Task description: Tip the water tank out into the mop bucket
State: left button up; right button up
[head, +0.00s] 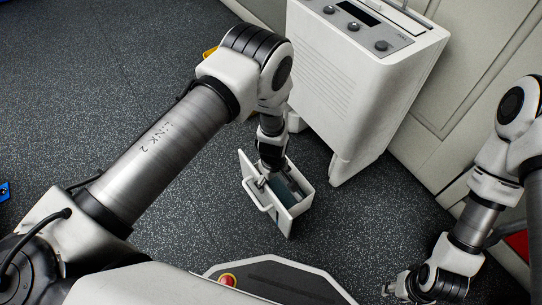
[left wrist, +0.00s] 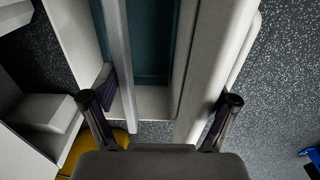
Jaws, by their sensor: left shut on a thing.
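The water tank (head: 291,222) is a white open-topped box with a handle on its front and a dark teal inside. It is beside the white dehumidifier (head: 345,95), apart from its body. My left gripper (head: 266,178) is shut on the tank from above. The left wrist view shows the tank's rim and teal interior (left wrist: 152,45) between the fingers. A yellow thing, possibly the mop bucket (head: 209,52), shows only as a sliver behind my left arm; yellow also shows in the left wrist view (left wrist: 95,150). My right gripper (head: 396,287) is low at the right, away from the tank.
The dehumidifier stands near the pale wall (head: 470,80) and has a control panel on top. Speckled dark floor (head: 90,70) is open at the left. A small blue thing (head: 4,191) lies at the left edge. A red thing (head: 518,243) shows behind my right arm.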

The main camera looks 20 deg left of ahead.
pick_arm(q)
jog(key=s+d+r+p, duration=0.1)
jog(key=s+r+p, duration=0.2)
jog(key=r+p, duration=0.3)
jog(key=p, duration=0.3)
jog(key=shift+s+d+r, duration=0.25)
jog(key=shift+s+d, duration=0.05)
pick_arm(e)
notch_tip(320, 180, up, 11)
jog(key=shift+f, duration=0.2)
